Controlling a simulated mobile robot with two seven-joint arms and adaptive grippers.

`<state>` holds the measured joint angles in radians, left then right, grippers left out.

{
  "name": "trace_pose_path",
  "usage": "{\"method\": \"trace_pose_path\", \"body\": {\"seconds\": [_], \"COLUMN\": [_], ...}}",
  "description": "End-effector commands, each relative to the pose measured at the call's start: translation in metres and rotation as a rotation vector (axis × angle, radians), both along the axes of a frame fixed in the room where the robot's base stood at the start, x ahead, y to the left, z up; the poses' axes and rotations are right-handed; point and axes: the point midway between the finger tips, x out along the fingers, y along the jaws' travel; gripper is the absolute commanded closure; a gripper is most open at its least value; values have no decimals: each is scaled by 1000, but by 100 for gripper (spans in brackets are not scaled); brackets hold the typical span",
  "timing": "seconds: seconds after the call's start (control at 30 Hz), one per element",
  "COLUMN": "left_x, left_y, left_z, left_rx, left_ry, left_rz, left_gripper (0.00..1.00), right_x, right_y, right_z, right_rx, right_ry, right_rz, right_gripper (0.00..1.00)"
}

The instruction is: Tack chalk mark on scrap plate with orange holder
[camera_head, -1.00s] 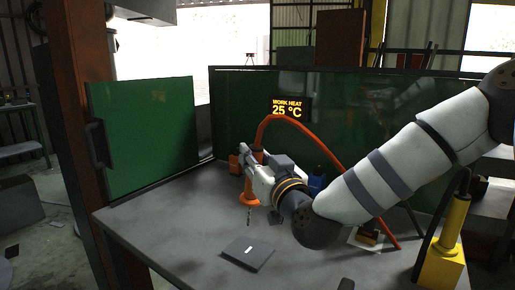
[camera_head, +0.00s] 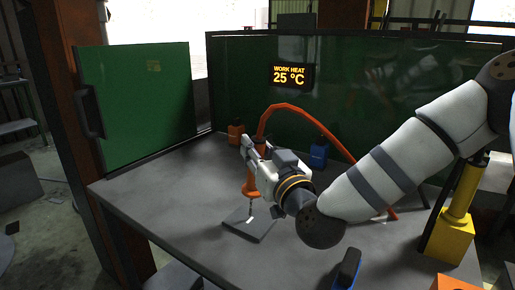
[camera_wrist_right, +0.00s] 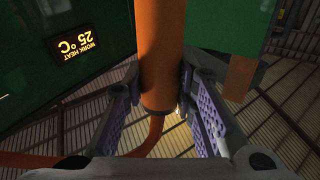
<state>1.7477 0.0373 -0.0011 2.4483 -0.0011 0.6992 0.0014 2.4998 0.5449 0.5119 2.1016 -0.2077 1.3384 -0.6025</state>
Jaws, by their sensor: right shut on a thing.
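My right gripper (camera_head: 250,150) is shut on the orange holder (camera_head: 254,181), which hangs down from it with an orange cable at its top. In the right wrist view the holder (camera_wrist_right: 160,60) stands between the purple-padded fingers (camera_wrist_right: 165,105). The holder's thin lower tip is over the grey scrap plate (camera_head: 257,230), which lies flat on the table. A small white mark (camera_head: 250,220) shows on the plate near the tip. I cannot tell whether the tip touches the plate. My left gripper is not in view.
The grey table (camera_head: 180,215) is clear left of the plate. An orange block (camera_head: 235,135) and a blue one (camera_head: 318,153) stand at the back. A yellow post (camera_head: 452,230) is at right. Green screens (camera_head: 140,100) surround the table. A display (camera_head: 293,76) reads WORK HEAT 25 °C.

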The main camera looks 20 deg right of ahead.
Motion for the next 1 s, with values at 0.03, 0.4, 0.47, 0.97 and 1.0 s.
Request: {"method": "trace_pose_path", "body": {"seconds": [0.03,0.4,0.47,0.97,1.0], "left_x": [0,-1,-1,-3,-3], "left_y": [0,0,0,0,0], "left_z": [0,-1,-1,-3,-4], "left_rx": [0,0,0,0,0], "left_ry": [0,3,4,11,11], "left_rz": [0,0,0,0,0], "left_gripper": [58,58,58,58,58], "right_x": [0,0,0,0,0], "right_y": [0,0,0,0,0], "right_z": [1,-2,-3,-10,-11], "right_rx": [0,0,0,0,0], "right_ry": [-3,-2,-2,-3,-3], "right_rz": [0,0,0,0,0], "right_gripper": [100,100,100,100,100]}}
